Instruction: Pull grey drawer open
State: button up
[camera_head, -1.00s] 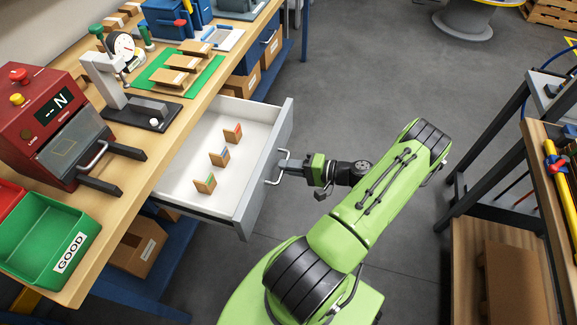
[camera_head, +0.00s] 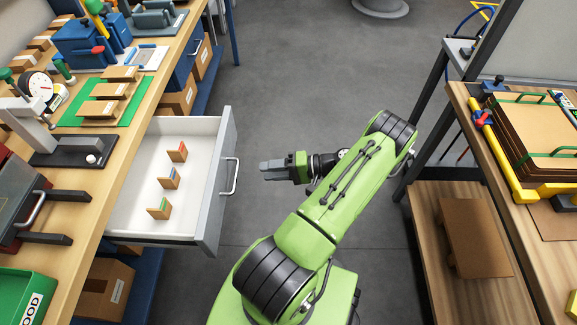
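The grey drawer (camera_head: 212,200) is pulled well out from under the wooden bench at left. Its white inside (camera_head: 133,200) shows. A metal bar handle (camera_head: 234,177) is on its front. Three small brown blocks with coloured edges, red (camera_head: 178,152), blue (camera_head: 169,178) and green (camera_head: 159,208), stand in it. My gripper (camera_head: 265,170) is to the right of the handle, apart from it, with a clear gap over the floor. Its fingers point left at the handle. They look close together, and any gap between them is too small to tell.
The wooden bench (camera_head: 118,155) at left bears a dial gauge stand (camera_head: 40,90), a green mat (camera_head: 75,112) with brown blocks, and a green bin (camera_head: 25,296). A second workbench (camera_head: 490,150) with stacked boards stands at right. Grey floor (camera_head: 310,80) lies open between them.

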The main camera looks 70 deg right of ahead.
jog(key=v, duration=0.6)
jog(key=shift+s, duration=0.3)
jog(key=shift+d, duration=0.1)
jog(key=w+a+r+n+g+p, duration=0.4)
jog(key=w+a+r+n+g, duration=0.4)
jog(key=w+a+r+g, duration=0.65)
jog(key=w+a+r+n+t+h+p, duration=0.1)
jog(key=w+a+r+n+t+h, duration=0.15)
jog(key=a+r, duration=0.75)
jog(key=s+a+r+n+t+h+p, duration=0.2)
jog(key=s+a+r+n+t+h, duration=0.1)
jog(key=s+a+r, duration=0.4)
jog(key=shift+s+a+r, duration=0.2)
jog(key=shift+s+r, duration=0.15)
jog(key=shift+s, duration=0.7)
